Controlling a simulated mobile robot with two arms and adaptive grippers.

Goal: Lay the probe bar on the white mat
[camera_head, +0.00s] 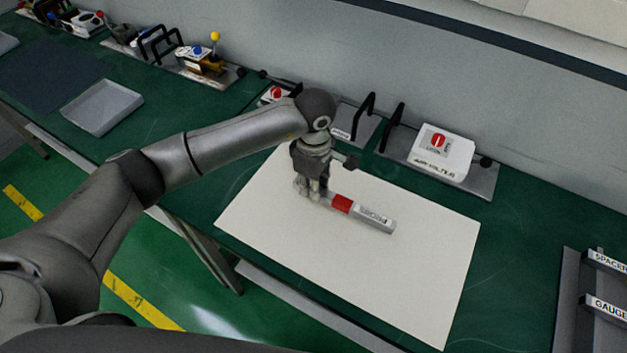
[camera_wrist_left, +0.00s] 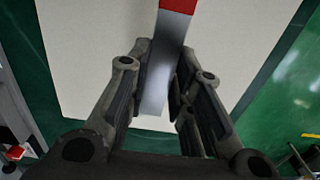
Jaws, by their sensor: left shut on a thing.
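The probe bar (camera_head: 374,218) is a grey bar with a red band and a lettered label. In the head view it lies over the white mat (camera_head: 430,260), slanting down to the right. My left gripper (camera_head: 316,191) is shut on the bar's left end, with the arm reaching in from the left. In the left wrist view the bar (camera_wrist_left: 160,88) runs between the two fingers (camera_wrist_left: 162,92), its red part at the top, above the mat (camera_wrist_left: 90,40). I cannot tell whether the bar touches the mat. My right gripper is not in view.
A white box with a red knob (camera_head: 441,154) stands behind the mat, near black handles (camera_head: 392,126). An empty grey tray (camera_head: 101,106) lies at the left. A rack with lettered bars (camera_head: 604,283) is at the right. The mat's right part is clear.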

